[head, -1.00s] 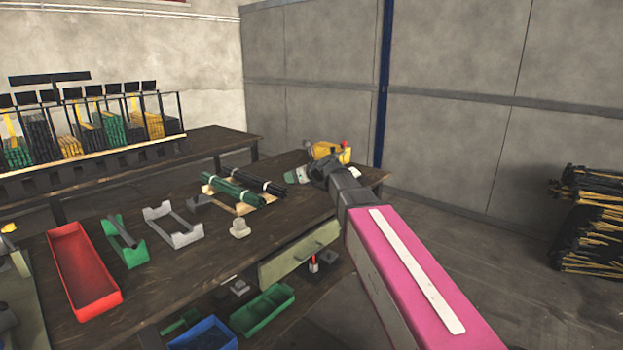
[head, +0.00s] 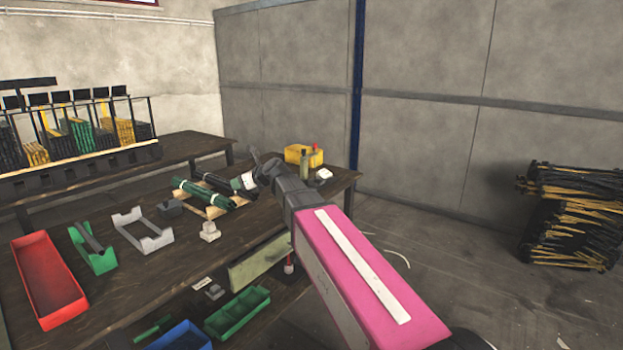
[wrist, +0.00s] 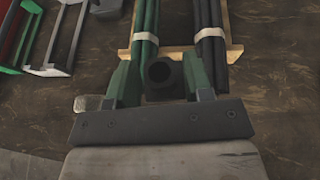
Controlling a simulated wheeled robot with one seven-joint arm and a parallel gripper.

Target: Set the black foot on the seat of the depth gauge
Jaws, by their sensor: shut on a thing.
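My gripper (wrist: 160,78) shows in the wrist view with two dark green fingers shut on a small dark hollow piece, which looks like the black foot (wrist: 162,72). Its round open end faces the camera. In the head view my gripper (head: 258,168) is above the far part of the bench, by the bundled rods, and its fingers and the foot are hard to make out. I cannot tell for sure which thing is the depth gauge. A pale stepped block (head: 210,232) and a dark grey block (head: 170,208) stand on the bench left of my gripper.
Green rods (head: 203,194) and black rods (wrist: 210,45) lie on a wooden rack close to my gripper. A grey cradle (head: 143,230), a green holder (head: 92,250) and a red tray (head: 46,280) stand left. A yellow bin (head: 298,153) and bottle (head: 304,162) are at the far end.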

